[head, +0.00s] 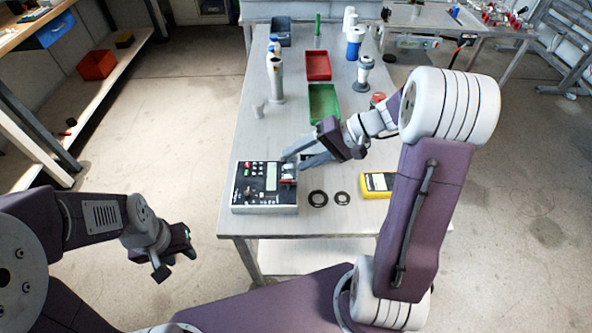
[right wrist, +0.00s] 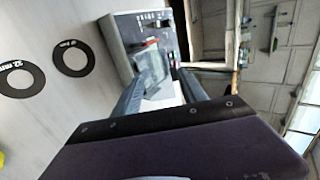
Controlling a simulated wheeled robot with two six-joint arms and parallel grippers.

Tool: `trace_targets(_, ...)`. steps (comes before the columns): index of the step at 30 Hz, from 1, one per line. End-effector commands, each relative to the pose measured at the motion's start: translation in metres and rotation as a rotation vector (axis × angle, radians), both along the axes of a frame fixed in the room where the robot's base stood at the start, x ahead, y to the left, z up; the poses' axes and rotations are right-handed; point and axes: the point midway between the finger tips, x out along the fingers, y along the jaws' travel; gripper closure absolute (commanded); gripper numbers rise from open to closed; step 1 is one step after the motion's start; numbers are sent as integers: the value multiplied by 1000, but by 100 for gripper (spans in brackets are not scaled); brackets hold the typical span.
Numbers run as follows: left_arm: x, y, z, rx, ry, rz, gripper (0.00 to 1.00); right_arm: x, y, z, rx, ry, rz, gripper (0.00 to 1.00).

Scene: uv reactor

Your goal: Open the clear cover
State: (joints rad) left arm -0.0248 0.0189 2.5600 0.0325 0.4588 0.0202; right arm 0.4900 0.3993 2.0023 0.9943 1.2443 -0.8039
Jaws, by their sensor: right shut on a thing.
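The control box (head: 263,205) lies on the near left part of the table, with a dark face, buttons and a display. Its small clear cover (head: 289,171) is at the right side of the face, over a red part; it also shows in the right wrist view (right wrist: 151,68). My right gripper (head: 290,161) reaches in from the right, its two fingers on either side of the cover and shut on it. The fingers partly hide the cover, so its exact tilt is hard to tell. My left gripper (head: 176,258) is open and empty, left of the table's front edge.
Two black rings (head: 318,198) (head: 342,198) and a yellow meter (head: 377,184) lie right of the box. A green tray (head: 323,103), a red tray (head: 318,66) and white-blue devices stand further back. The table around the box's front is clear.

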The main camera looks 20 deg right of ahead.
Motion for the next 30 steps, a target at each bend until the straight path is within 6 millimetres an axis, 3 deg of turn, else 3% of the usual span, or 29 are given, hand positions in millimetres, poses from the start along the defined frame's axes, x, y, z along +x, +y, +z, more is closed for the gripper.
trace_targets(1, 0, 0, -17, 0, 0, 0, 64, -1, -3, -11, 42, -8, -1, 91)
trace_targets(12, 0, 0, -59, 0, 0, 0, 64, -5, -14, -13, 348, -95, 2, 91)
trace_targets(21, 0, 0, -77, 0, 0, 0, 64, -7, -18, -15, 507, -141, 5, 91)
trace_targets(30, 0, 0, -84, 0, 0, 0, 64, -7, -20, -14, 571, -158, 7, 91)
